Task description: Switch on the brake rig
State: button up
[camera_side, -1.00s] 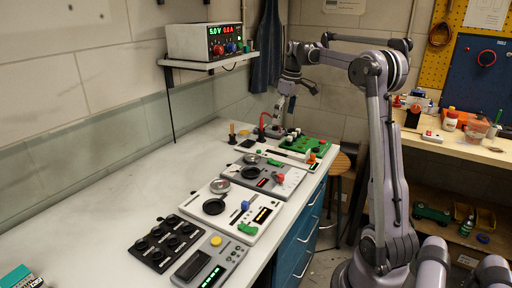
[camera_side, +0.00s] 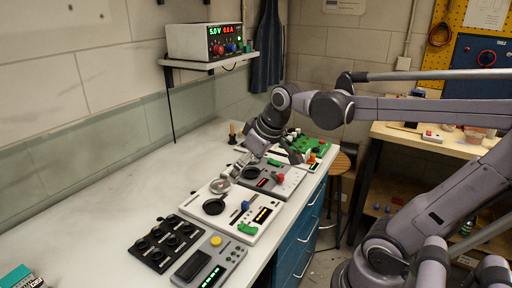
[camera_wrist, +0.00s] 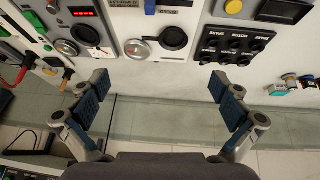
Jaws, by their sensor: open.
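Several control panels lie in a row on the white bench (camera_side: 110,200); I cannot read which is the brake rig. A white panel (camera_side: 265,232) has a black round dial (camera_side: 214,206), a blue knob (camera_side: 245,205), a green part (camera_side: 247,228) and a lit amber display (camera_side: 262,215). Behind it a grey panel (camera_side: 287,188) carries a red knob (camera_side: 278,178). My gripper (camera_side: 230,172) is open and empty above the silver disc side of these panels. In the wrist view my gripper (camera_wrist: 160,105) has its fingers wide apart, with the dial (camera_wrist: 173,38) beyond them.
A black pad of knobs (camera_side: 163,243) and a grey panel with a yellow button (camera_side: 216,240) and green lights stand nearest. A green board (camera_side: 300,147) is at the far end. A power supply (camera_side: 205,41) sits on a wall shelf.

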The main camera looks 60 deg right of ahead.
jog(key=s+a+f+t, duration=0.1)
jog(key=s+a+f, duration=0.4)
jog(key=a, duration=0.1)
jog(key=shift+a+t+y, duration=0.3)
jog(key=shift+y, duration=0.1)
